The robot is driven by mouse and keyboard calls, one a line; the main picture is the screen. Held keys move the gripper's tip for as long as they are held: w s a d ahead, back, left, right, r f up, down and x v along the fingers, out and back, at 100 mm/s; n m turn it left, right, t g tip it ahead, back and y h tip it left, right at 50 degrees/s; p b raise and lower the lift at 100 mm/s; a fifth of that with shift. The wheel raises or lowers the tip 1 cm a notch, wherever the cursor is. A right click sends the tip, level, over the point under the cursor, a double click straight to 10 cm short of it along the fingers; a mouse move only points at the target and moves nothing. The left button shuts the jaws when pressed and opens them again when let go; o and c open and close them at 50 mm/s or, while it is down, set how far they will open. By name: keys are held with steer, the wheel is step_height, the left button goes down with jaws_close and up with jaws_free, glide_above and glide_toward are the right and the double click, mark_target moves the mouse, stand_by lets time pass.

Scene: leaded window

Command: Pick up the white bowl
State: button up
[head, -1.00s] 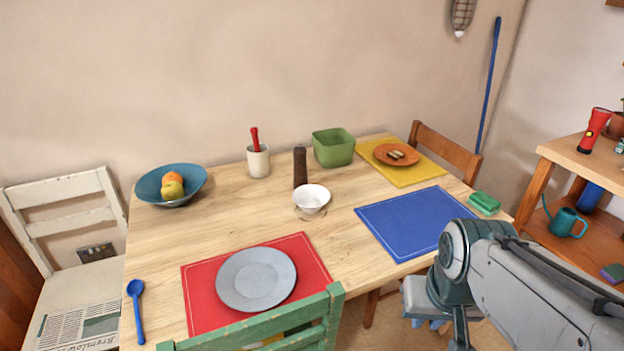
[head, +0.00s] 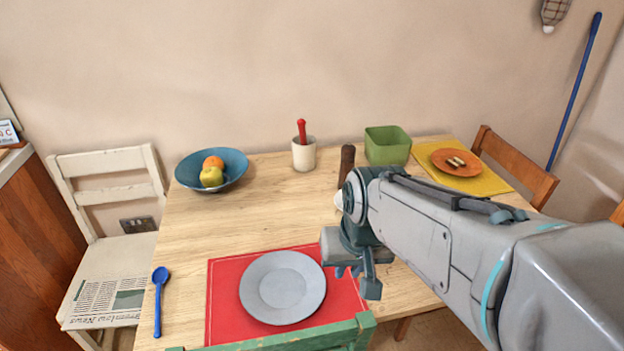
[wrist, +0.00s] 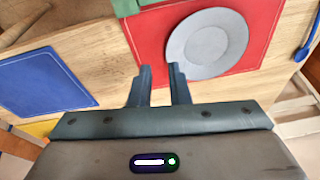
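The white bowl (head: 338,200) is mostly hidden behind my arm in the head view; only a sliver of its left edge shows, just in front of the dark brown mill (head: 346,160). It is not visible in the wrist view. My gripper (head: 358,280) hangs over the near side of the table by the right edge of the red mat (head: 222,300), nearer than the bowl and apart from it. In the wrist view my gripper (wrist: 161,68) shows two dark fingers with a gap between them and nothing held.
A grey plate (head: 283,288) lies on the red mat. A blue bowl of fruit (head: 232,178), a white pot with a red-handled tool (head: 304,158) and a green container (head: 387,146) stand toward the back. The blue mat (wrist: 50,82) shows in the wrist view. The left-centre tabletop is clear.

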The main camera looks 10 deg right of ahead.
steer(key=w+d+f+m+t+b, duration=0.25)
steer(key=w+d+m, duration=0.55)
steer(key=w, duration=0.4)
steer(key=w+d+f+m+t+b, duration=0.1)
steer(key=w+d+f+m, duration=0.3)
steer(key=w+d+m, duration=0.55)
steer(key=shift+n, duration=0.95)
steer(key=x, duration=0.3)
steer(key=w+a+x, duration=0.1)
steer(key=x, duration=0.2)
steer(key=b+x, duration=0.1)
steer(key=x, duration=0.2)
steer(key=shift+w+a+r, duration=0.15)
steer(key=shift+a+r, duration=0.05)
steer(key=shift+r, duration=0.2)
steer(key=shift+x, duration=2.85)
steer(key=shift+r, duration=0.1)
jaws_close()
